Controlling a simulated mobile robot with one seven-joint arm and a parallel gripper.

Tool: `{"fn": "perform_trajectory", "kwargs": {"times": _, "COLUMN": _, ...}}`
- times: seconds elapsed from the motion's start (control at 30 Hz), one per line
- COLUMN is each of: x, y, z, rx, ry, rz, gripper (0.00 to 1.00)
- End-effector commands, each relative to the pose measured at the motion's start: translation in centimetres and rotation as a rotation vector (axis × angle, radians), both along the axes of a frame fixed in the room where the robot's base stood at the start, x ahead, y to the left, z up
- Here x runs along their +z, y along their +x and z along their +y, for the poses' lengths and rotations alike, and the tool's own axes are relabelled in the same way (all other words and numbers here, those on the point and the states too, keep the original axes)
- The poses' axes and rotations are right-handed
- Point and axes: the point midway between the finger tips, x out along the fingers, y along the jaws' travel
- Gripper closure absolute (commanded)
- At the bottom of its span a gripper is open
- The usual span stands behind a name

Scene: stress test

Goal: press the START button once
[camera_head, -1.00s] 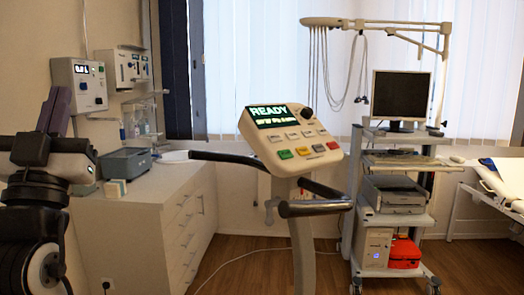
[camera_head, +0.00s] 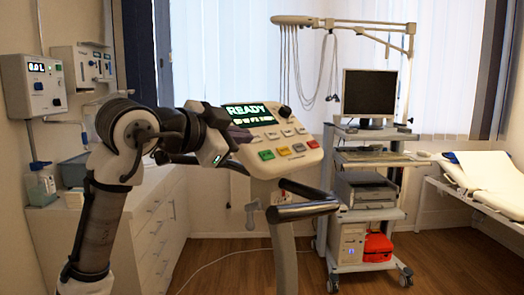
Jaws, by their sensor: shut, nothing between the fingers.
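The exercise machine's console (camera_head: 262,167) stands on a white column, with a lit display (camera_head: 250,115) reading READY. My gripper (camera_head: 239,134) is shut and empty at the console's left side, just below the display and up-left of the green button. It hides part of the console's left edge. Contact with the panel cannot be told.
A dark knob (camera_head: 285,111) stands right of the display, and small grey keys lie below it. A padded handlebar (camera_head: 302,211) juts out in front. A cart (camera_head: 363,216) with a monitor (camera_head: 369,93) stands to the right. White drawers (camera_head: 158,222) are behind my arm.

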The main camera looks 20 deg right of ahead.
Motion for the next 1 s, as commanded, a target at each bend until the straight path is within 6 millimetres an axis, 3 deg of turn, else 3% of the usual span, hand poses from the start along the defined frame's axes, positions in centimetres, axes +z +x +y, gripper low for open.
{"fn": "perform_trajectory", "kwargs": {"times": 0.27, "x": -0.2, "y": 1.1, "z": -1.7, "rx": -0.001, "ry": -0.001, "rz": 0.001, "gripper": 1.00}}
{"fn": "perform_trajectory", "kwargs": {"times": 0.67, "x": -1.7, "y": 5.5, "z": -8.6, "rx": 0.000, "ry": -0.002, "rz": 0.001, "gripper": 1.00}}
{"fn": "perform_trajectory", "kwargs": {"times": 0.8, "x": -3.6, "y": 6.7, "z": -7.6, "rx": 0.003, "ry": -0.004, "rz": 0.003, "gripper": 1.00}}
{"fn": "perform_trajectory", "kwargs": {"times": 1.0, "x": -4.9, "y": 7.5, "z": -7.3, "rx": 0.001, "ry": -0.004, "rz": 0.000, "gripper": 1.00}}
